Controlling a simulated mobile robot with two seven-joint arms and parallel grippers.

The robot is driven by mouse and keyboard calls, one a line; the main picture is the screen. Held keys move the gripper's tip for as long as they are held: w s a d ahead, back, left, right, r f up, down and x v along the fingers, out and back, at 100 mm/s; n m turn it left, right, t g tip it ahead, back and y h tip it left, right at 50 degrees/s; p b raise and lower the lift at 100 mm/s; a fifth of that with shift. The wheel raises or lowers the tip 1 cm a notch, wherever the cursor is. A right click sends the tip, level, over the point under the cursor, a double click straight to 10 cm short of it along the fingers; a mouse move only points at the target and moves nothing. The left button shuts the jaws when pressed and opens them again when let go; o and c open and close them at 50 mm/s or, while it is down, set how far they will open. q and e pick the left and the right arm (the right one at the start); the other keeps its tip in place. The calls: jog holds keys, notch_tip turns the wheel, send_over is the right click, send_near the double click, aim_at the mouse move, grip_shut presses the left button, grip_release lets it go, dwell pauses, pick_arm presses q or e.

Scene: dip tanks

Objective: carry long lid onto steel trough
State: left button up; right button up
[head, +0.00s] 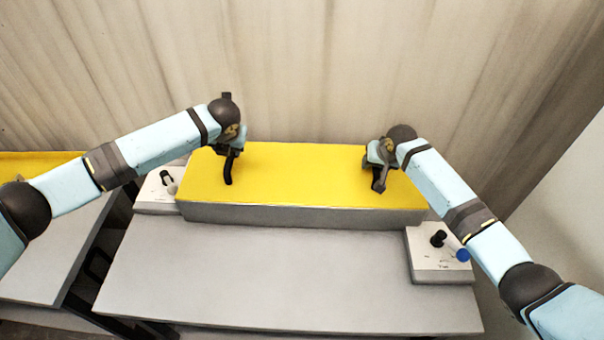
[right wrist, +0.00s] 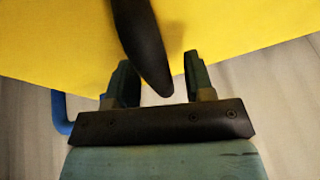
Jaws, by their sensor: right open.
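The long yellow lid (head: 305,175) lies along the top of the grey steel trough (head: 305,215), covering it lengthwise in the head view. My left gripper (head: 230,150) is at a black curved handle (head: 228,172) near the lid's left end; whether its jaws are closed on it is not clear. My right gripper (head: 379,168) is over the lid's right end. In the right wrist view its two fingers (right wrist: 158,82) are open, with a black handle (right wrist: 147,50) showing between them. The lid fills the upper part of that view (right wrist: 60,40).
A white control box (head: 437,262) with black and blue knobs stands at the trough's right front; another (head: 157,192) is at its left. The grey table (head: 280,285) is clear in front. A second table (head: 42,240) with a yellow-topped item (head: 40,163) is at left. A wall rises behind.

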jog(key=shift+s+r, duration=0.1)
jog(key=shift+r, duration=0.2)
pick_arm(q)
jog(key=v, duration=0.3)
pick_arm(e)
jog(key=v, duration=1.1)
jog(key=shift+r, duration=0.2)
jog(key=shift+s, duration=0.1)
